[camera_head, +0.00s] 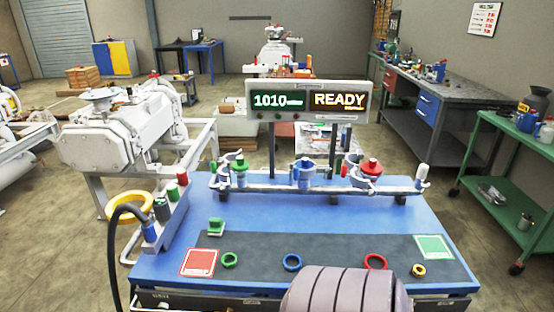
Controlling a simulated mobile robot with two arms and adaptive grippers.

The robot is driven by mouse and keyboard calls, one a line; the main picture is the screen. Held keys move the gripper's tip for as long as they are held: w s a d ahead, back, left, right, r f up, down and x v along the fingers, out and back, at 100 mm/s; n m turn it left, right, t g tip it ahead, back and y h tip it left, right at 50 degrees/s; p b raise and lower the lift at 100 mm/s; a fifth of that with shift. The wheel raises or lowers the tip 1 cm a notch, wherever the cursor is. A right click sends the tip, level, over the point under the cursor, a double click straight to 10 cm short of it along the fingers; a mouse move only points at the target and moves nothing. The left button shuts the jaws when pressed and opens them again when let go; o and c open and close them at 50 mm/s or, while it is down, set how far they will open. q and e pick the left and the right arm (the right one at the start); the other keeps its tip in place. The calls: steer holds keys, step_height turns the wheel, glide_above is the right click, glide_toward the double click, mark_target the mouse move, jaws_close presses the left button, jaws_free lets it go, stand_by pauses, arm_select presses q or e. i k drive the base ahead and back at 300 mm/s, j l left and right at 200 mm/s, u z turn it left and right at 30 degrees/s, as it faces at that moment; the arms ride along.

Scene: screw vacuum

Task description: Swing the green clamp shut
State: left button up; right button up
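A manifold bar with clamp stations runs along the back of the blue table (230,205). At its left station a grey metal clamp (225,163) stands beside a green fitting (240,170); its jaw looks swung open, though the detail is small. A small green post (213,167) stands at the clamp's left. The middle station has a blue fitting (305,174), and the right one has a red-topped fitting (371,168). Neither of my grippers shows in this view.
A display (307,101) reading 1010 and READY stands behind the bar. The mat's middle is mostly clear.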

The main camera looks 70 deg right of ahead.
mark_target(223, 178)
steer(key=z, duration=1.8)
steer(key=j+z, duration=0.3)
steer(key=j, duration=0.35)
steer(key=j+z, duration=0.3)
steer(key=j, duration=0.35)
steer(key=i, duration=0.05)
